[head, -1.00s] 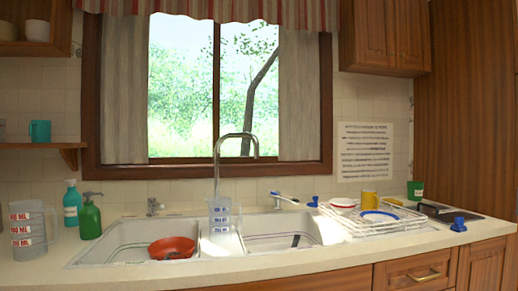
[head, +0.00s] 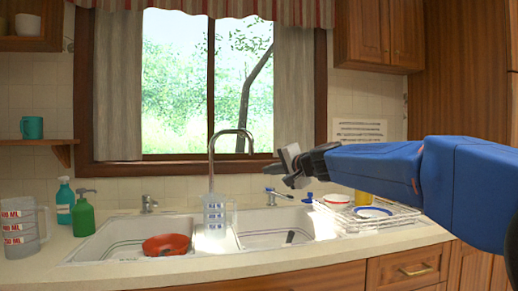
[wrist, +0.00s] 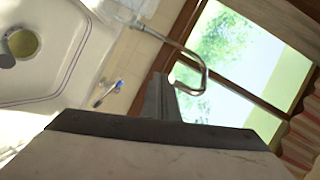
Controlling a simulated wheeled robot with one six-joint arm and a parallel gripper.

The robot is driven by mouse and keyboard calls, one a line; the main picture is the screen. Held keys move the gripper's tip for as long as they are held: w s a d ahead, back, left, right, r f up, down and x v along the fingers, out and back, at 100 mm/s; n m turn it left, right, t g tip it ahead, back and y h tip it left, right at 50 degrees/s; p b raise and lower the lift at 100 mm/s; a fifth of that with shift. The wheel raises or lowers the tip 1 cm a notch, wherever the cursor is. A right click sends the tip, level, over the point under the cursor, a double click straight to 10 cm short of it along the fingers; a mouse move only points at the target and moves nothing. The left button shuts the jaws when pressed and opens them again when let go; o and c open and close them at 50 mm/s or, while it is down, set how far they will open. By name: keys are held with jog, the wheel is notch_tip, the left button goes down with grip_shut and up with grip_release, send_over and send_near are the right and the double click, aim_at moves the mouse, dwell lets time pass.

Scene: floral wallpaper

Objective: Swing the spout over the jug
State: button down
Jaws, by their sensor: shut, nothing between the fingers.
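The tall chrome spout (head: 212,165) rises behind the sink and arches right, its outlet end to the right of the clear jug in the picture. That jug (head: 214,214) with blue markings stands around the divider between the basins, in front of the spout's base. Another clear jug (head: 22,240) with red markings stands on the counter at the far left. My gripper (head: 283,164) is shut and empty, right of the spout's outlet with a gap in the picture. In the wrist view the spout (wrist: 192,52) passes just beyond my gripper (wrist: 160,82); contact cannot be told.
A blue-tipped tap lever (head: 276,193) is below my gripper. An orange-red bowl (head: 166,244) lies in the left basin. A dish rack (head: 385,218) with dishes stands at right under my arm. Green (head: 84,217) and teal (head: 64,203) bottles stand left of the sink.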

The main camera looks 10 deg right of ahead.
jog(key=w+d+r+m+t+h, duration=0.1)
jog(key=w+d+r+m, duration=0.2)
jog(key=w, duration=0.3)
jog(key=w+d+r+m+t+h, duration=0.1)
jog(key=w+d+r+m+t, duration=0.15)
jog(key=w+r, duration=0.2)
jog(key=d+f+x, duration=0.1)
jog(key=x, duration=1)
jog(key=shift+g, duration=0.35)
jog(key=s+a, duration=0.1)
jog(key=a, duration=0.1)
jog(key=s+a, duration=0.1)
jog(key=shift+s+a+f, duration=0.15)
jog(key=shift+a, duration=0.25)
jog(key=shift+s+a, duration=0.1)
